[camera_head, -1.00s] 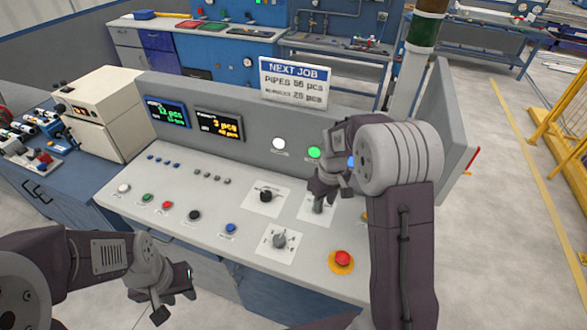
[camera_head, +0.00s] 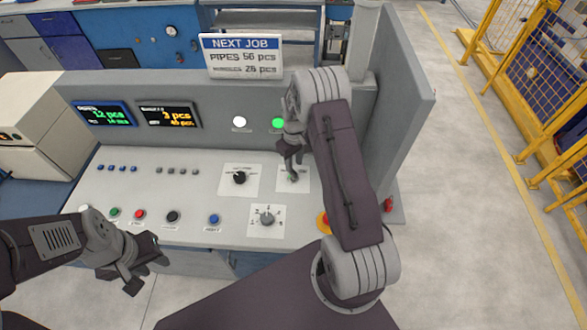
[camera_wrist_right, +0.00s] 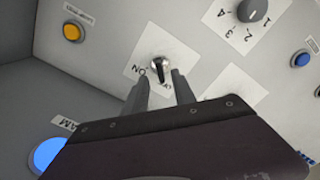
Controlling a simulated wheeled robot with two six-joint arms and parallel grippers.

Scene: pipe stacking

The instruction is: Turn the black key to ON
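The black key (camera_wrist_right: 159,68) stands in a round silver switch on a white plate in the right wrist view. ON and OFF are printed beside it; I cannot tell for certain which one it points at. My right gripper (camera_wrist_right: 160,80) is open, with its two fingertips on either side just short of the key. In the head view my right gripper (camera_head: 292,170) reaches down over the white plate (camera_head: 302,187) and mostly hides the key. My left gripper (camera_head: 148,274) is open and empty in front of the panel.
A black selector (camera_head: 239,177) and a numbered grey knob (camera_head: 267,215) sit left of the key. A red emergency button (camera_head: 323,222) is partly behind my right arm. A blue light (camera_wrist_right: 47,155) and yellow button (camera_wrist_right: 72,32) show in the wrist view.

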